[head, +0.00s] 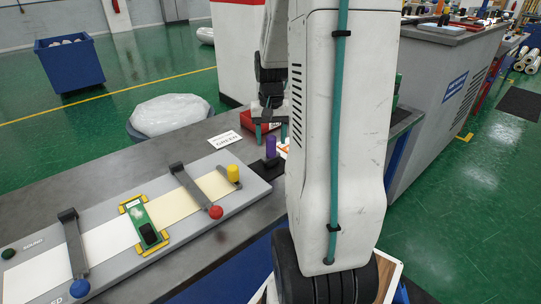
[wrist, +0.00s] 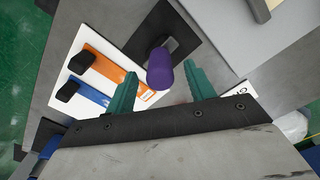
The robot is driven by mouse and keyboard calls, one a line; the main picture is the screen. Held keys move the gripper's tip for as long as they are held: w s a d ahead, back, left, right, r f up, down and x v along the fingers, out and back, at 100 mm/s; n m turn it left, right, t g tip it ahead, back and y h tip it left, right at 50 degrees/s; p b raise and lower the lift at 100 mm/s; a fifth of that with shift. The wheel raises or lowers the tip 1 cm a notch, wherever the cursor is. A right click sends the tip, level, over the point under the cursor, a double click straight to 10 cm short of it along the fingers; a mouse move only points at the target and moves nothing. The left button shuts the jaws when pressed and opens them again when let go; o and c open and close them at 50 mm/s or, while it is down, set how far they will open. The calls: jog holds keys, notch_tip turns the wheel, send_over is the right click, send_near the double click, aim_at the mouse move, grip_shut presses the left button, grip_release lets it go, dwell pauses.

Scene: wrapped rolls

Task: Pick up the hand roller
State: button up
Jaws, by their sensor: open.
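A purple cylinder (wrist: 160,69) stands up from a dark square base (wrist: 184,27) on the grey table; it looks like the hand roller's handle, but no roller part can be made out. The purple cylinder also shows in the head view (head: 270,147), just below my gripper. My gripper (wrist: 160,77) is open, with one teal finger on each side of the cylinder in the wrist view and gaps on both sides. In the head view my gripper (head: 270,132) is partly hidden by my arm. Whether the fingertips are level with the cylinder's top is unclear.
An orange strip (wrist: 107,70) and a blue strip (wrist: 88,95) with black grips lie on a white card beside the base. A grey board (head: 110,262) with levers and knobs lies left. A red bin (head: 253,120) is behind; a white lettered card (head: 225,140) lies nearby.

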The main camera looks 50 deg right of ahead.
aim_at(271, 145)
notch_tip(271, 145, down, 3)
jog(key=shift+f, duration=0.15)
jog(key=c, duration=1)
jog(key=shift+c, duration=0.2)
